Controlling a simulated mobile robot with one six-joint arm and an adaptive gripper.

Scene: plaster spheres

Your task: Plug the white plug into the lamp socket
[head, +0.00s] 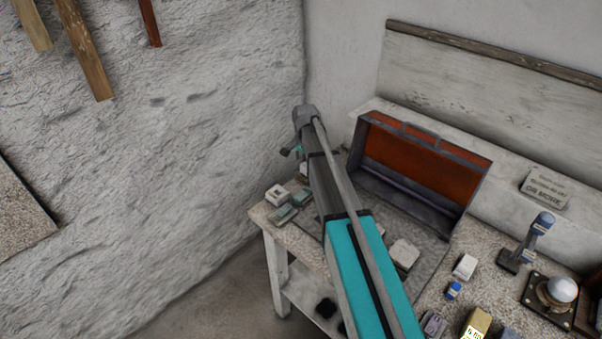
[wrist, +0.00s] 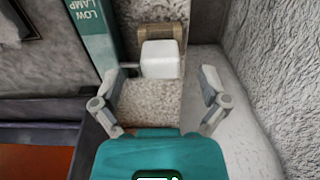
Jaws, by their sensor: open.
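A white block that looks like the white plug (wrist: 160,60) is ahead of my gripper (wrist: 160,82) in the wrist view. It sits in front of a brownish piece (wrist: 165,32), between the lines of my two fingers and apart from both. My gripper is open and empty. A teal panel (wrist: 92,25) lettered "LOW LAMP" is beside the plug, at its left. In the head view my gripper (head: 291,152) is small, over the table's left end, near a white block (head: 277,194). I cannot tell which part is the lamp socket.
An open case with a red lining (head: 415,165) stands on the table right of my arm. A rough plaster wall (head: 190,120) is close on the left. Small white block (head: 465,267), blue lamp-like object (head: 535,235) and a white dome (head: 562,289) are at right.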

